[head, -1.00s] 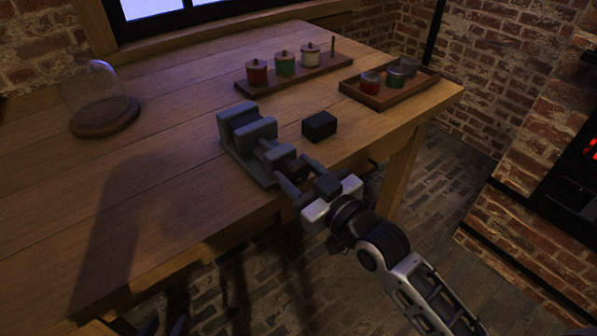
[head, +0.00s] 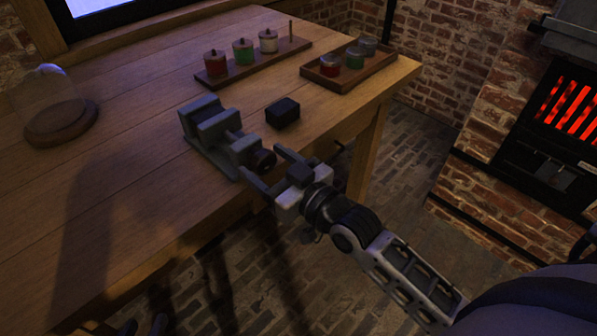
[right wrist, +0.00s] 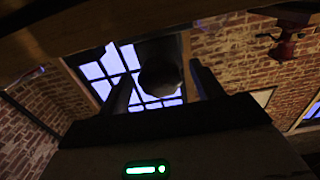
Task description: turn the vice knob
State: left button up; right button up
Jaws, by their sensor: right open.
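The grey vice (head: 212,128) stands on the table, near its front edge. Its dark round knob (head: 264,160) faces my right arm. My right gripper (head: 262,161) is open, with its two fingers spread on either side of the knob. In the right wrist view the knob (right wrist: 160,76) shows as a dark round shape between the open fingers, with a gap on each side. I cannot tell how far the fingers reach along it. Two dark tips at the bottom left edge of the head view may be my left gripper (head: 143,326); its jaws are unclear.
A small dark block (head: 283,112) lies right of the vice. Behind are a rack (head: 290,51) with three lidded jars and a tray (head: 378,72) with three more. A glass dome on a wooden base (head: 61,124) stands at left. The table's (head: 110,205) front left is clear.

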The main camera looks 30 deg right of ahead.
jog(key=v, duration=1.5)
jog(key=shift+r, duration=0.1)
jog(key=shift+p, duration=0.3)
